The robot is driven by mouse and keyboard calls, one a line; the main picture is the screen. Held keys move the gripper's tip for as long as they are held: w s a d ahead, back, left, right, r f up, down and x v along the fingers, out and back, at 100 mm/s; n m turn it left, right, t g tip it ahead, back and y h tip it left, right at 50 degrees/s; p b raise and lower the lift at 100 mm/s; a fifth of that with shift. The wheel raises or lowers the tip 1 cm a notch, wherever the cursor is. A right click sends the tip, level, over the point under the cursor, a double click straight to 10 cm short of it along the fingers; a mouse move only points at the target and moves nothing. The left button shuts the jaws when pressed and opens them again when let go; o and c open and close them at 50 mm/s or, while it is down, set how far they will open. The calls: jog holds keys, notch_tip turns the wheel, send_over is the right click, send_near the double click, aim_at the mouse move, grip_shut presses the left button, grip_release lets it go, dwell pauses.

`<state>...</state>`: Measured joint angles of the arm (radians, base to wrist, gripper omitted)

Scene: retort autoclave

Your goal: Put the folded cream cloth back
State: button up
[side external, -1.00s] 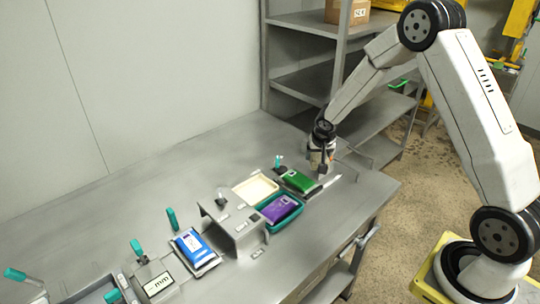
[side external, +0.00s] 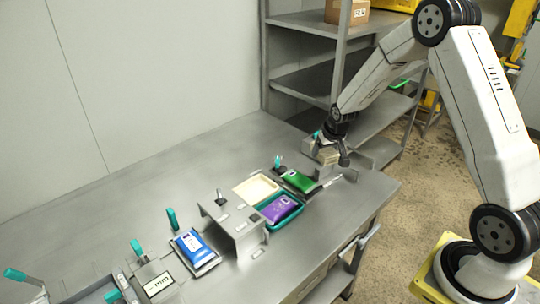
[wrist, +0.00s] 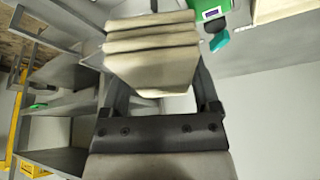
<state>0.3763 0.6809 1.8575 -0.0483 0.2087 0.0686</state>
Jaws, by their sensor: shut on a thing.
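My gripper (side external: 331,149) is shut on the folded cream cloth (side external: 328,157), held above the far right part of the steel table. The cloth also shows in the wrist view (wrist: 152,55) as a thick stack of folded layers between the two fingers. My gripper is tilted. The cloth appears clear of the table, just beyond the green pouch (side external: 300,180).
A cream tray (side external: 239,189) and a teal tray (side external: 265,223) with a purple pouch (side external: 280,208) stand mid-table. A steel bracket (side external: 240,232) and a blue pouch (side external: 193,243) lie further left. A metal shelf (side external: 310,80) stands behind. The table's back left is clear.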

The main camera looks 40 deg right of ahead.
jog(key=shift+w+d, duration=0.1)
jog(key=w+d+f, duration=0.3)
jog(key=w+f, duration=0.1)
jog(key=w, duration=0.4)
send_over(298, 162)
jog(key=s, duration=0.1)
jog(key=shift+s+a+f, duration=0.1)
jog(key=shift+a+f, duration=0.1)
jog(key=shift+f, duration=1.2)
jog(key=shift+s+a+f, duration=0.1)
jog(key=shift+a+f, duration=0.05)
jog(key=shift+f, duration=1.2)
jog(key=shift+w+f, duration=0.15)
jog(key=shift+f, duration=1.6)
jog(key=shift+f, duration=0.15)
